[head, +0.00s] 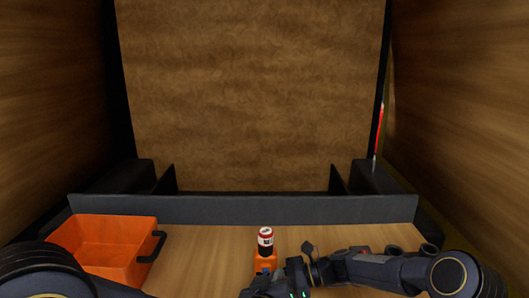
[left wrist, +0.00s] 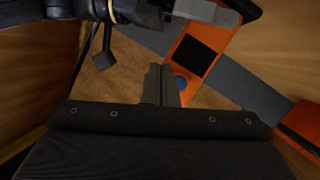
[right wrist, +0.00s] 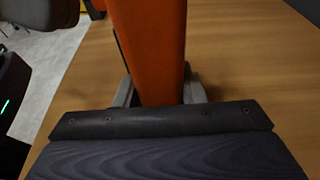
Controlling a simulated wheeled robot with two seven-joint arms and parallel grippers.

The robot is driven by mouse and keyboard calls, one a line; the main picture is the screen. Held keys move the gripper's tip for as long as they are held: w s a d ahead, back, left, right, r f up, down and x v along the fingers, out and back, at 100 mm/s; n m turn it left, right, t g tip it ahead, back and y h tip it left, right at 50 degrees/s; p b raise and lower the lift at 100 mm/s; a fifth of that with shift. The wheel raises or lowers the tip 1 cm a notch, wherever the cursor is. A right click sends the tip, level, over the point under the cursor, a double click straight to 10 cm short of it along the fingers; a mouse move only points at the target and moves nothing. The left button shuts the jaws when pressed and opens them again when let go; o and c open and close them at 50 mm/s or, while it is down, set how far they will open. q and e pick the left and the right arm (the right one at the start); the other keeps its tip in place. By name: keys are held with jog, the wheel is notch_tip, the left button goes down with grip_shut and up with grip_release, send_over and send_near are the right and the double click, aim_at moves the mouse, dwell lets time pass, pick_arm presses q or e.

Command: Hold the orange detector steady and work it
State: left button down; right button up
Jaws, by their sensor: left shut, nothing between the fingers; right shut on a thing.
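The orange detector shows in the left wrist view (left wrist: 208,34) as a slab with a dark screen and a blue button (left wrist: 182,85). My right gripper (right wrist: 158,90) is shut on the detector, one grey finger on each side of its body in the right wrist view. My left gripper (left wrist: 161,70) is shut and empty. Its fingers partly hide the blue button; I cannot tell whether they touch it.
An orange crate (head: 75,262) with a dark handle is at the left. A low grey rail (head: 245,210) runs along the back. Bare wood lies on both sides of the can.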

pick_arm(q)
jog(key=shift+w+a, duration=0.55)
jog(key=shift+w, duration=0.05)
dwell(0.9)
jog(key=shift+s+f, duration=0.1)
jog(key=shift+s+d, duration=0.6)
jog(key=shift+s, duration=0.3)
jog(key=shift+s+d, duration=0.1)
jog(key=s+d, duration=0.2)
jog(key=s, duration=0.3)
jog(key=shift+s+d, duration=0.1)
jog(key=shift+d, duration=0.3)
dwell(1.9)
